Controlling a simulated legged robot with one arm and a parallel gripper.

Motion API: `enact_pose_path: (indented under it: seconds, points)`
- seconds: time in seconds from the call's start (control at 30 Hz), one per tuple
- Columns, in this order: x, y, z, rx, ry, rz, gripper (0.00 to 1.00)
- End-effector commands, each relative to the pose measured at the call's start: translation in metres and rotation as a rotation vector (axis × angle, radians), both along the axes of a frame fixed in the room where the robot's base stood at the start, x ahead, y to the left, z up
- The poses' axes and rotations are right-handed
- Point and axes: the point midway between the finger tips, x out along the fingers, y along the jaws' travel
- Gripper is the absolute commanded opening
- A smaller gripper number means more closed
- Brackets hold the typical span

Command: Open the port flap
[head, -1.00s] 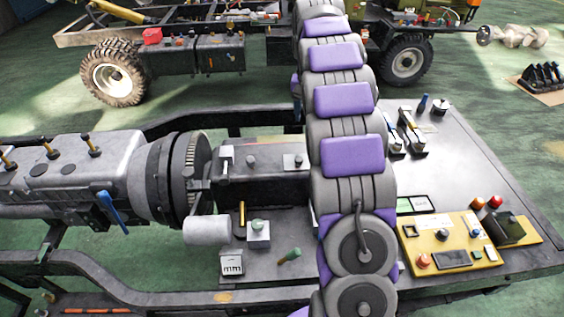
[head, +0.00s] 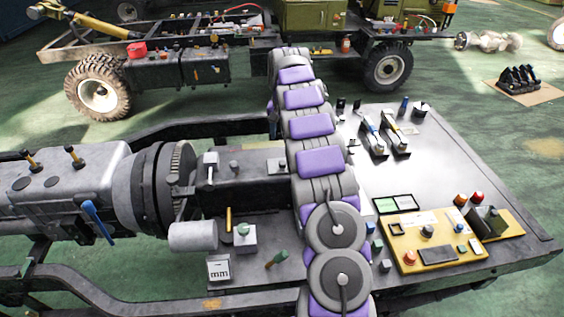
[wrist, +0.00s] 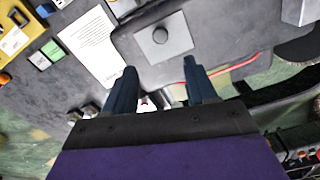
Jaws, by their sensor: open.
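In the wrist view my gripper (wrist: 159,64) is open, its two dark blue fingers apart with nothing held between them. Just beyond the fingertips is a grey box top bearing a square grey plate with a round knob (wrist: 160,37). A small square plate with a knob (head: 277,166) also shows in the head view, on the dark box left of my arm. I cannot tell for sure which part is the port flap. In the head view my purple and grey arm hides part of the bench, and my gripper is not clearly seen.
A white sheet (wrist: 92,45) lies left of the fingers, and a red cable (wrist: 230,68) runs to their right. The yellow control panel (head: 432,239) is at the bench's right. Levers (head: 384,138) stand behind it. A large grey motor (head: 65,190) is at left.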

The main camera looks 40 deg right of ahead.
Motion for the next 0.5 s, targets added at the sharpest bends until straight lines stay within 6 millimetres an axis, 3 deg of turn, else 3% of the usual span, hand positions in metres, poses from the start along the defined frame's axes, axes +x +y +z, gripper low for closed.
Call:
enact_pose_path:
  seconds: [0.1, 0.5]
  points:
    - [-0.002, 0.002, -0.027, 0.003, 0.007, 0.0, 0.56]
    - [-0.002, 0.002, -0.101, 0.002, 0.006, 0.001, 0.56]
